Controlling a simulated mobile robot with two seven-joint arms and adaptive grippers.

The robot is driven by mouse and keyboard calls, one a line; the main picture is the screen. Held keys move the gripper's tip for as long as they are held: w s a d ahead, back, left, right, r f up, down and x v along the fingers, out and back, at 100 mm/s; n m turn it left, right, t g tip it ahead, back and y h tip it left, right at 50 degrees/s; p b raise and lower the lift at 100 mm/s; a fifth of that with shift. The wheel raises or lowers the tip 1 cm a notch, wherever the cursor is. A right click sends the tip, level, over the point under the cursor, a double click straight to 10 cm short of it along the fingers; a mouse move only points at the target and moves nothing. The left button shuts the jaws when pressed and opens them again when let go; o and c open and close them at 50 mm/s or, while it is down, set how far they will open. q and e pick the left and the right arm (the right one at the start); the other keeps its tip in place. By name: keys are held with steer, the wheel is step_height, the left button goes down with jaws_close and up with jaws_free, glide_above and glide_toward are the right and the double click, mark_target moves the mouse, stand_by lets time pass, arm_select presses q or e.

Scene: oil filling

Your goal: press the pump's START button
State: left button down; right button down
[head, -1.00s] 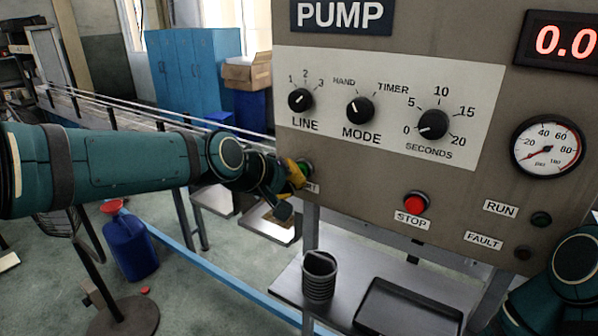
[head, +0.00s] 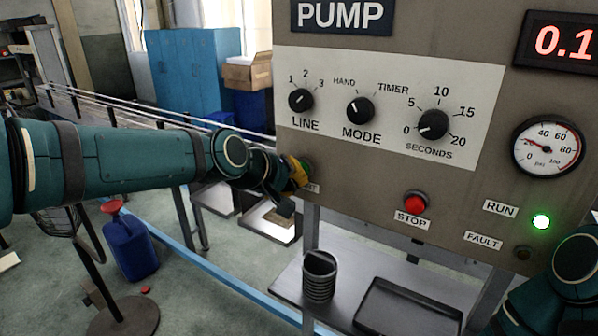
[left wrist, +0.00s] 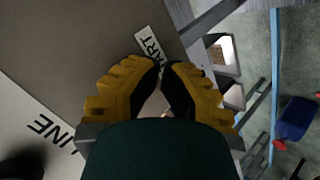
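The pump panel (head: 440,190) fills the right of the head view. My left gripper (head: 302,172) is at the START button (head: 309,165) on the panel's lower left edge, and its yellow fingers cover most of the button. In the left wrist view the START label (left wrist: 149,45) shows just beyond the fingertips (left wrist: 165,66), which are together with nothing seen between them; the button is hidden there. The RUN lamp (head: 541,222) glows green. The display (head: 563,42) reads 0.1. The gauge (head: 547,148) needle points near 20. My right gripper is out of view.
The red STOP button (head: 415,202) and the dark FAULT lamp (head: 522,253) are on the panel. LINE (head: 301,100), MODE (head: 360,110) and SECONDS (head: 433,124) knobs sit above. A dark ribbed cup (head: 319,276) and black tray (head: 408,308) are below. A blue jug (head: 130,245) stands left.

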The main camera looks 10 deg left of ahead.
arm_select(q)
steer(key=shift+s, duration=0.1)
steer(key=shift+s+a, duration=0.3)
steer(key=shift+s, duration=0.55)
steer(key=s, duration=0.1)
steer(key=s+a, duration=0.1)
steer(key=s, duration=0.2)
steer(key=shift+s+a, duration=0.35)
steer(key=shift+a, duration=0.05)
steer(key=shift+f, duration=0.1)
stand_by(0.3)
